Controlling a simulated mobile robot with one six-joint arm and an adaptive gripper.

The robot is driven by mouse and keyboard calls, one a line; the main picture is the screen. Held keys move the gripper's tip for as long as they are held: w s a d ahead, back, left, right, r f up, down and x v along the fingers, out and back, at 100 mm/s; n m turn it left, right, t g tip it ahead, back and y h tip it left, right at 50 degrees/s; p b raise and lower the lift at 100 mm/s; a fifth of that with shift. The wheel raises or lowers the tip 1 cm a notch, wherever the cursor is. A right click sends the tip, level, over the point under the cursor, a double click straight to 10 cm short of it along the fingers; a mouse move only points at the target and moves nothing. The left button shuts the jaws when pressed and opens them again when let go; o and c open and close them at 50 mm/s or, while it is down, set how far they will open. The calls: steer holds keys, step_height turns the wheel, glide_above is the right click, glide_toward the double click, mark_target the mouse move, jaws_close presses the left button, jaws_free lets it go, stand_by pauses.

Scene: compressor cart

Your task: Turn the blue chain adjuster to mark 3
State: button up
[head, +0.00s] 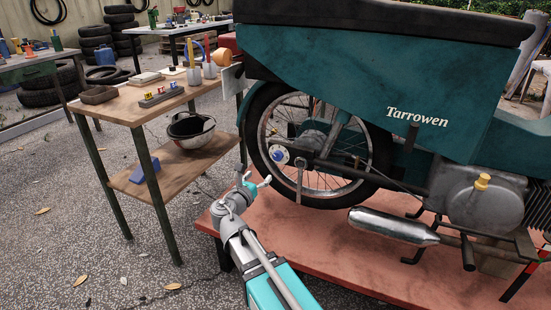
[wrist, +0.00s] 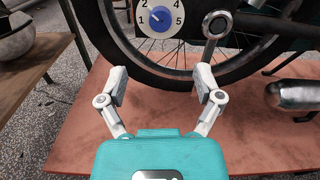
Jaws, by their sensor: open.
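The blue chain adjuster (head: 279,156) is a round knob on a white dial near the rear wheel's hub. In the wrist view the blue knob (wrist: 160,19) sits at the top edge, its dial partly cut off. Marks 4 and 5 show on the dial's right side; mark 3 is out of view. A small pale pointer on the knob seems to face left and slightly up. My gripper (head: 257,181) is open and empty, below and left of the adjuster in the head view. In the wrist view its spread fingers (wrist: 160,80) are below the dial, apart from it.
A metal lever (wrist: 216,25) hangs right of the dial. The wheel's tyre (head: 258,125) is close to my gripper. The bike stands on a reddish platform (head: 330,240). A wooden workbench (head: 125,108) with tools stands at left.

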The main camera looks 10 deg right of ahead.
mark_target(276, 156)
steer(key=x, duration=1.3)
steer(key=shift+c, duration=0.3)
steer(key=c, duration=1.1)
